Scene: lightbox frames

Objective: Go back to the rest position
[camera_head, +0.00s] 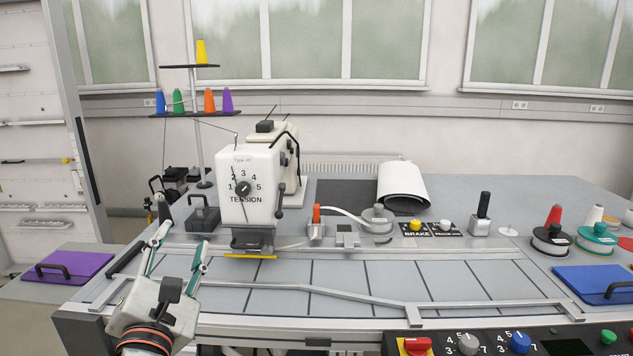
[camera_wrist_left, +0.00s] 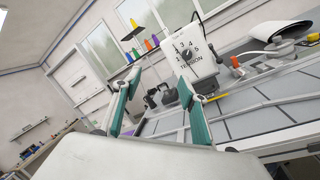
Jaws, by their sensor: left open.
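My left gripper (camera_head: 178,252) is open and empty in the head view. It is raised above the left front part of the grey work table (camera_head: 345,272), left of the white sewing machine (camera_head: 249,178). In the left wrist view its two green-lined fingers (camera_wrist_left: 155,105) stand apart with nothing between them. The sewing machine, with its tension dial (camera_wrist_left: 187,54), shows beyond the fingers in that view. My right gripper is in neither view.
A thread stand (camera_head: 199,130) with coloured cones rises behind the machine. A control panel (camera_head: 520,343) with knobs sits at the front right edge. The table's middle front is mostly clear.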

